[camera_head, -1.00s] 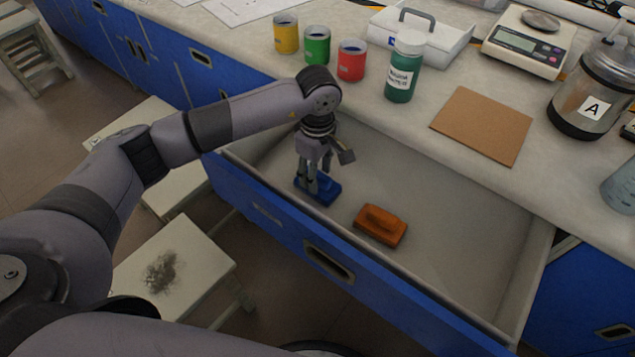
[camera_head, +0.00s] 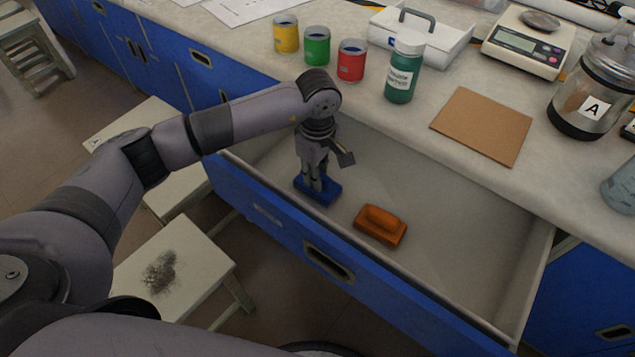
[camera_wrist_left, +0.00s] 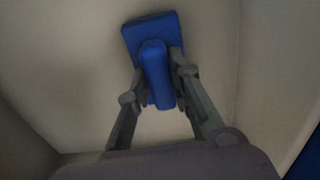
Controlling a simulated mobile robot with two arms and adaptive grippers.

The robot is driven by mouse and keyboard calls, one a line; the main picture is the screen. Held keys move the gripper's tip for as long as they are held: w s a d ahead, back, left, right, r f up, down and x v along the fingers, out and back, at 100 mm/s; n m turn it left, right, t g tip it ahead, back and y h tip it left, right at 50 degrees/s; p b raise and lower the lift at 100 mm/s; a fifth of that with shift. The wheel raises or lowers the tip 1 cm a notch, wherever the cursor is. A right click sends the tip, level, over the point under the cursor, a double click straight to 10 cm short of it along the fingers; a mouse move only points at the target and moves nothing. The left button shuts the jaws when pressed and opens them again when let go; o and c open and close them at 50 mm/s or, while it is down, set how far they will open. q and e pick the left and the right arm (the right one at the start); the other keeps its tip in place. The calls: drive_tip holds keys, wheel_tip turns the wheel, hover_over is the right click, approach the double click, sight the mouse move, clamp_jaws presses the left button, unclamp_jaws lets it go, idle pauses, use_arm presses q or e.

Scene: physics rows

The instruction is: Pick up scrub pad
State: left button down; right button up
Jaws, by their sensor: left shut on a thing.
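A blue scrub pad (camera_head: 319,192) with a raised grip lies in the open drawer, near its left end. An orange-brown scrub pad (camera_head: 380,226) of similar shape lies to its right in the same drawer. My left gripper (camera_head: 316,182) points down into the drawer and is shut on the blue pad's raised grip. In the left wrist view the blue pad (camera_wrist_left: 152,60) has its grip between the two fingers (camera_wrist_left: 160,88). The pad appears to rest on the drawer floor; any small gap is too small to tell. My right gripper is not in view.
The drawer (camera_head: 460,235) has a blue front and pale walls around the pads. The counter above holds yellow, green and red cups (camera_head: 351,61), a green bottle (camera_head: 403,72), a brown board (camera_head: 482,125) and a scale (camera_head: 528,42). A stool (camera_head: 190,268) with a dark smudge stands at lower left.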

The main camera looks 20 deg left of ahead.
use_arm(q)
drive_tip(key=shift+r, duration=0.15)
